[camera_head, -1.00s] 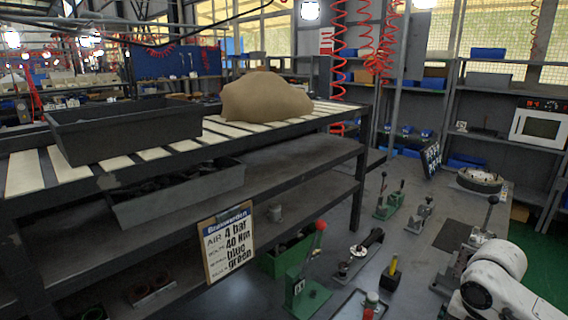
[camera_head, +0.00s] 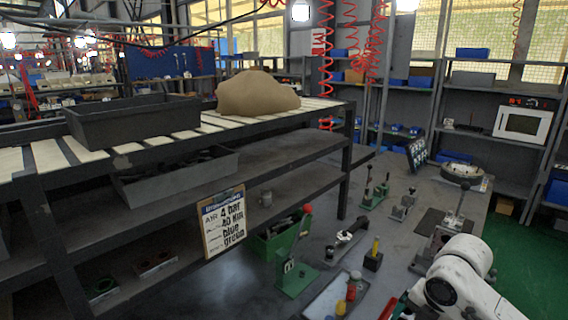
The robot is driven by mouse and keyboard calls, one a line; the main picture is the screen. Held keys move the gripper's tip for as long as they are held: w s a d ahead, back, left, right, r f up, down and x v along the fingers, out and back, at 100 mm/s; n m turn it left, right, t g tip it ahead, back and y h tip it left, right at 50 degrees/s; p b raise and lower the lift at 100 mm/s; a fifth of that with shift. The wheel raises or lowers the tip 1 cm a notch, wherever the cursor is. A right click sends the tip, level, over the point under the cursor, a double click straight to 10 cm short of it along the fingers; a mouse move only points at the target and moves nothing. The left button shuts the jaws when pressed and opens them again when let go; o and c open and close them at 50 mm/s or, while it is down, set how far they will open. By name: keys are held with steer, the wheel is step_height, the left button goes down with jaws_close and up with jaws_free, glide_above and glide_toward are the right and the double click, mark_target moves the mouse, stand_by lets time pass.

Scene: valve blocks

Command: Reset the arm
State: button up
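My white arm (camera_head: 458,275) shows at the lower right, over the right part of the grey workbench (camera_head: 330,255). Its bent joint is visible, and the rest runs out of the bottom of the picture. My gripper is not in view, so I cannot see whether it holds anything.
A shelf rack at left bears a dark bin (camera_head: 135,120) and a brown sack (camera_head: 258,95). A sign (camera_head: 222,222) hangs on it. On the bench stand a green red-knobbed lever device (camera_head: 297,272), a yellow-handled tool (camera_head: 374,252) and a round metal part (camera_head: 462,173). Green floor (camera_head: 525,250) lies right.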

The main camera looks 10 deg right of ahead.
steer(key=a+m+t+y, duration=0.3)
steer(key=a+m, duration=0.4)
steer(key=a, duration=0.9)
steer(key=s+f+m, duration=0.3)
steer(key=s+m, duration=0.1)
steer(key=s, duration=0.1)
steer(key=s+f+m+g, duration=0.1)
steer(key=s+f+m, duration=0.3)
steer(key=s, duration=0.2)
steer(key=s+f+m+h, duration=0.1)
steer(key=s+f+m, duration=0.3)
steer(key=s, duration=0.2)
steer(key=shift+f+m, duration=0.1)
steer(key=shift+m, duration=0.2)
steer(key=s+d+f+m+g+h, duration=0.2)
steer(key=s+d, duration=0.5)
steer(key=s, duration=0.5)
steer(key=f+m, duration=0.1)
steer(key=m, duration=0.1)
steer(key=shift+m+h, duration=0.4)
